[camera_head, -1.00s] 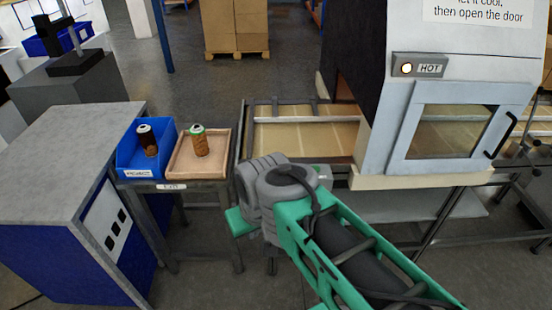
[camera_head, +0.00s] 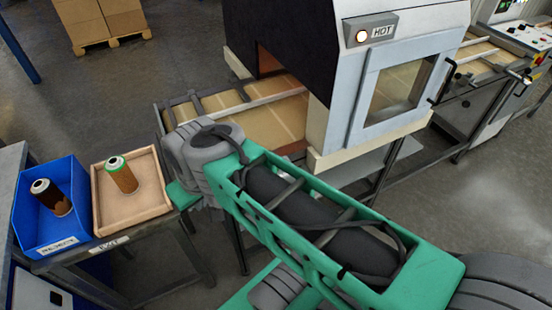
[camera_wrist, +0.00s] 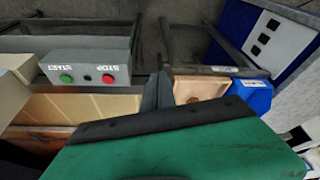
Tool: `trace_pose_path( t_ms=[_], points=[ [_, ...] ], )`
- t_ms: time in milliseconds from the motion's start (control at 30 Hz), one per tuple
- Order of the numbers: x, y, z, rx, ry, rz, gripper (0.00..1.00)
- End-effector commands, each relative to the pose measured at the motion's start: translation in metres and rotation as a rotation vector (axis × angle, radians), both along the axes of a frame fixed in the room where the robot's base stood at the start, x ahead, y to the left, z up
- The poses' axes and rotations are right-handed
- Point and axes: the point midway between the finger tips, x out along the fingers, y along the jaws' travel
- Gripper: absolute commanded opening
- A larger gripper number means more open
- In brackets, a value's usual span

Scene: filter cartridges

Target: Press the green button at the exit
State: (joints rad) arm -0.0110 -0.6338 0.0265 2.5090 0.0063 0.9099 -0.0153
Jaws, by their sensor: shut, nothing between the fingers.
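The green button (camera_wrist: 66,78) sits on a grey control box (camera_wrist: 88,62) in the wrist view, by a label that reads START upside down. A red button (camera_wrist: 108,78) by the STOP label is on the same box. The box stands beside the tan conveyor belt (camera_wrist: 85,107). My gripper (camera_head: 184,196) shows only in part in the head view, at the belt's left end near the tray; its fingertips are hidden. Its green body (camera_wrist: 190,150) fills the bottom of the wrist view, apart from the button. It is shut and empty.
The oven (camera_head: 345,110) with a HOT lamp (camera_head: 362,37) and closed door stands over the belt. A second panel (camera_head: 515,40) is at far right.

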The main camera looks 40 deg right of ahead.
Motion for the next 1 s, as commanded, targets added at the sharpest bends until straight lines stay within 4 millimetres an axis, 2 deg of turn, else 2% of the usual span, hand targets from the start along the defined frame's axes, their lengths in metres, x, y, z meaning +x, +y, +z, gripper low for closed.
trace_pose_path(
  t_ms=[233, 367, 467, 533, 633, 700, 800, 900, 1000],
  points=[
    [0.001, -0.001, 0.000, 0.002, 0.001, -0.002, 0.00],
    [0.016, -0.018, 0.001, 0.029, 0.011, -0.029, 0.00],
    [0.040, -0.052, -0.001, 0.091, 0.012, -0.075, 0.00],
    [0.056, -0.086, -0.005, 0.159, -0.004, -0.115, 0.00],
    [0.069, -0.144, -0.011, 0.271, -0.065, -0.186, 0.00],
    [0.069, -0.185, -0.014, 0.346, -0.129, -0.239, 0.00],
    [0.059, -0.235, -0.016, 0.430, -0.232, -0.305, 0.00],
    [0.047, -0.266, -0.014, 0.477, -0.315, -0.344, 0.00],
    [0.041, -0.279, -0.014, 0.495, -0.356, -0.361, 0.00]
  ],
)
